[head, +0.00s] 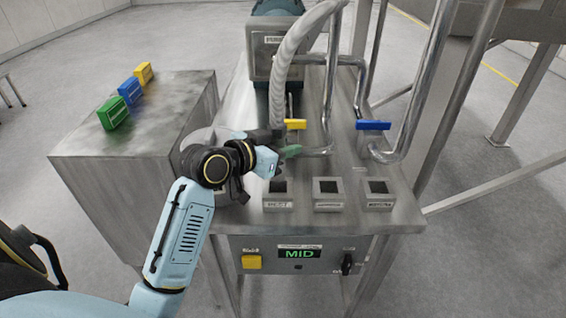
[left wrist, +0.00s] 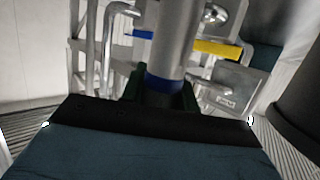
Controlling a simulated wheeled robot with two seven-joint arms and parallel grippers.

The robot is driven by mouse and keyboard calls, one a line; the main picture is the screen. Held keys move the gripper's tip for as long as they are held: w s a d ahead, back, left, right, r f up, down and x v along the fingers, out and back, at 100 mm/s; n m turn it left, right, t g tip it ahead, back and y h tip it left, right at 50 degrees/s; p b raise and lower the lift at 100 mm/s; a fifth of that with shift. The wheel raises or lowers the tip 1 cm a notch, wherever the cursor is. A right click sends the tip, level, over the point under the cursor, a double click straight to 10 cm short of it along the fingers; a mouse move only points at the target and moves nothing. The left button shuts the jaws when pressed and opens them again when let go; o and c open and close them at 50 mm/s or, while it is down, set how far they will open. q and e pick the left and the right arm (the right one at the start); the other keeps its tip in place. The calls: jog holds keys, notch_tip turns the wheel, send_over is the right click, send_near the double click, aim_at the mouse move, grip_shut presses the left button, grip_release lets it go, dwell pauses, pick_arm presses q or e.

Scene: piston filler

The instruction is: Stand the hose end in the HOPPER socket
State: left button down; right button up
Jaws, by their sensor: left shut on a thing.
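My left gripper (head: 281,143) is shut on the hose end (left wrist: 165,82), a grey tube with a blue band, between dark green fingers in the left wrist view. The pale ribbed hose (head: 284,62) arches down to the gripper in the head view. The gripper is above and behind the row of three square sockets on the steel bench. The left socket (head: 278,187) is labelled REST. The labels of the middle socket (head: 328,187) and right socket (head: 377,187) are too small to read surely. The hose end's tip is hidden in the head view. My right gripper is out of view.
A yellow handle (head: 294,124) and a blue handle (head: 373,125) stand on steel pipes behind the sockets. A panel reading MID (head: 299,253) is below the bench front. Green, blue and yellow blocks (head: 130,91) sit on the left cabinet (head: 175,95).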

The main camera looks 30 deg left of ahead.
aim_at(283, 133)
pick_arm(q)
notch_tip(283, 133, up, 4)
jog(key=shift+f+p, duration=0.25)
jog(key=shift+p, duration=0.25)
notch_tip(283, 133, up, 5)
jog(key=p, duration=0.5)
jog(key=shift+f, duration=0.15)
